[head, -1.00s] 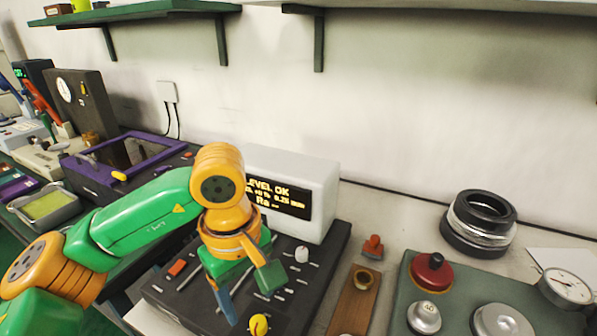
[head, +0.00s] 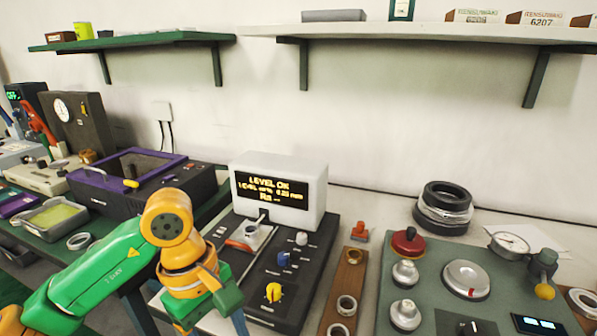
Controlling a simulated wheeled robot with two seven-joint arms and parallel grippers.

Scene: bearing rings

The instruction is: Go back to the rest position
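My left gripper (head: 210,327) is at the bottom edge, left of centre, at the front left of the black instrument panel (head: 318,255). Its fingers look apart, with nothing seen between them, though the tips are partly cut off by the frame. My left arm comes in from the lower left. My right gripper is not in view. A white display box (head: 312,178) at the back of the panel reads "LEVEL OK". The panel carries a yellow knob (head: 273,292), a blue knob (head: 283,258) and a silver-and-red fitting (head: 250,236).
A wooden strip (head: 349,277) with rings lies right of the panel. A green plate (head: 440,285) holds knobs and a dial. Dark stacked rings (head: 445,205) stand behind it. A purple-rimmed box (head: 150,170) and a loose ring (head: 79,241) are at left. Shelves (head: 140,39) hang above.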

